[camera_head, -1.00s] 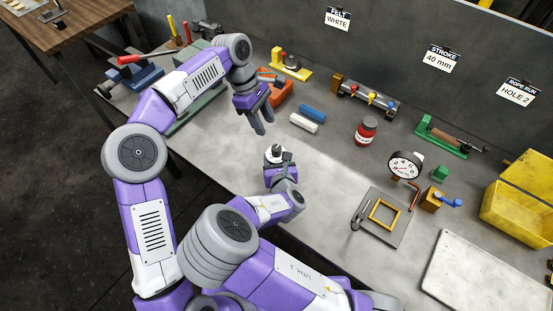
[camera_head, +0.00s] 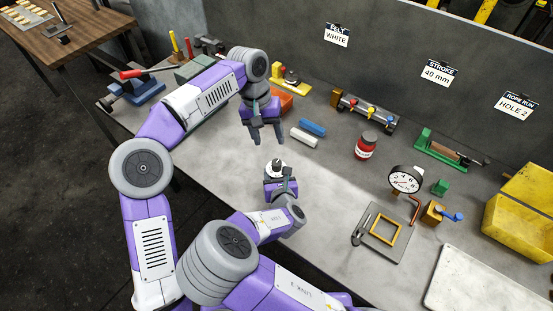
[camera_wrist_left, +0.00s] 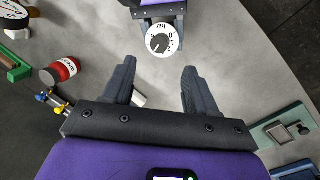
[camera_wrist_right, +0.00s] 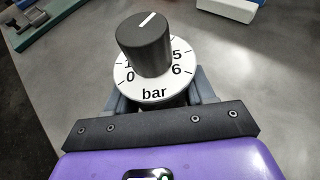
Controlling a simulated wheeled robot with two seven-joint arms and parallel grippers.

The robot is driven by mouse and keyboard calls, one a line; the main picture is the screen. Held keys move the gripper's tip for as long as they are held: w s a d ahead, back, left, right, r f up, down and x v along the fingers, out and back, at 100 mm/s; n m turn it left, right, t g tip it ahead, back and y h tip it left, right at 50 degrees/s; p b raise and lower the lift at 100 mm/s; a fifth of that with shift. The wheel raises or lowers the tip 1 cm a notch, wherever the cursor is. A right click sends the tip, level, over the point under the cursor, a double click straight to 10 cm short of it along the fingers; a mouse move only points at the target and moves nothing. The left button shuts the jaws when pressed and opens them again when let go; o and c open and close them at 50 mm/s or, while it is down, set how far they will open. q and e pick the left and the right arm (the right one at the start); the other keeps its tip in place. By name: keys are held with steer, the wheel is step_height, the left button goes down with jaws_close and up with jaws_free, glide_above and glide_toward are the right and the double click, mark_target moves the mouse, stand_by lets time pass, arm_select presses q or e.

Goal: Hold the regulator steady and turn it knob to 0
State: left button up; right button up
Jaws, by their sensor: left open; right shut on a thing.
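The regulator has a white dial (camera_wrist_right: 122,77) marked in bar and a black knob (camera_wrist_right: 145,45) on top. In the right wrist view the knob's white line points away from the 0, towards the far side, where the knob hides the numbers. My right gripper (camera_head: 281,180) is shut on the regulator's body below the dial and holds it upright above the bench. My left gripper (camera_head: 264,141) is open and empty, above and apart from the regulator. In the left wrist view the dial (camera_wrist_left: 163,53) lies beyond the open left fingers (camera_wrist_left: 157,78).
White (camera_head: 304,138) and blue (camera_head: 312,127) blocks lie on the bench right of my left gripper. A red jar (camera_head: 365,147), a round gauge (camera_head: 405,179) and a grey plate with a yellow frame (camera_head: 387,229) are farther right. Bare bench (camera_head: 330,185) lies between.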

mark_target(277, 162)
arm_select(q)
steer(key=f+m, duration=0.3)
steer(key=m, duration=0.5)
steer(key=d+f+m+t+y, duration=0.1)
steer(key=f+m, duration=0.2)
steer(key=m, duration=0.6)
steer(key=s+d+f+m+y, duration=0.1)
steer(key=f+m, duration=0.2)
steer(key=m, duration=0.5)
steer(key=shift+d+f+m, duration=0.15)
steer(key=shift+f+m, duration=0.15)
steer(key=shift+f, duration=0.05)
steer(key=c, duration=1.1)
steer(key=shift+o, duration=0.2)
